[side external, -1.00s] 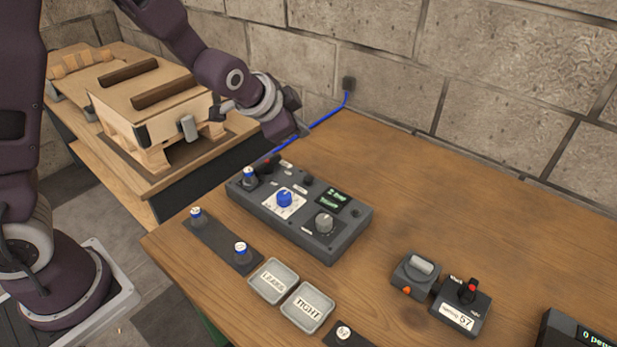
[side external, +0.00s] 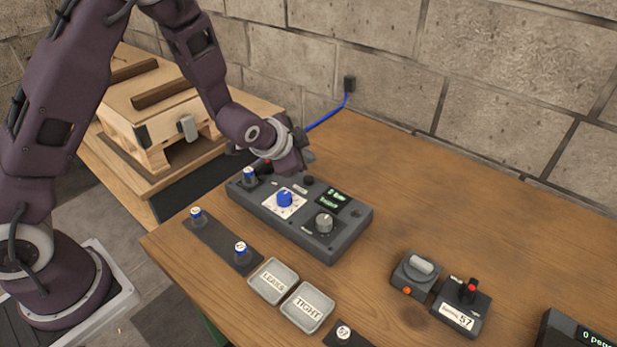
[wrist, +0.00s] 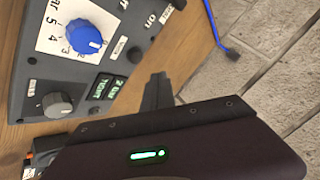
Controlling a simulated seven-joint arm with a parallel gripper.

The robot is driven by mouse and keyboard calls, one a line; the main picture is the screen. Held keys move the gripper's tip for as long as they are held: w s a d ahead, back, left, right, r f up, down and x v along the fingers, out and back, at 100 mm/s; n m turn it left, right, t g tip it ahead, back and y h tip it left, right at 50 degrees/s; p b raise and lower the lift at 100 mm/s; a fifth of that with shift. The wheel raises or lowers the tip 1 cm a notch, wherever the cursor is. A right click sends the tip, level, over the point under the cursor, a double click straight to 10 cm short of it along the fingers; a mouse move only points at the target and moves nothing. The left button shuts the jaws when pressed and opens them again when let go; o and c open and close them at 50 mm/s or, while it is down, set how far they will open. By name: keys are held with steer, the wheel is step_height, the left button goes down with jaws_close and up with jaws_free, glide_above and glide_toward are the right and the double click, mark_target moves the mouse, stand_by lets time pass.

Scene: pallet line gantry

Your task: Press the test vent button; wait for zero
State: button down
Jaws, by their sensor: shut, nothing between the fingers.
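The grey test box (side external: 335,250) lies on the bench, with a blue dial (side external: 284,198), a grey knob (side external: 324,222) and a small lit green display (side external: 333,199). The display also shows in the wrist view (wrist: 105,90); its lines are too small to read surely. A round black button (side external: 308,180) sits near the box's back edge; it also shows in the wrist view (wrist: 135,55). The label beside it is not legible. My gripper (wrist: 158,92) is shut and empty, above the back edge, close to the button but apart from it in the wrist view.
Two small trays, marked LEAKS (side external: 273,281) and TIGHT (side external: 307,307), lie in front of the box. A strip with blue-topped fittings (side external: 218,243) is to the left. A blue cable (side external: 330,120) runs behind. Switch boxes (side external: 462,308) stand right; the bench between is clear.

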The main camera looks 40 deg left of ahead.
mark_target(306, 180)
steer(key=shift+f, duration=1.45)
stand_by(0.9)
steer(key=shift+f, duration=0.4)
steer(key=shift+f, duration=0.55)
stand_by(0.5)
steer(key=shift+r, duration=0.95)
steer(key=shift+r, duration=2.55)
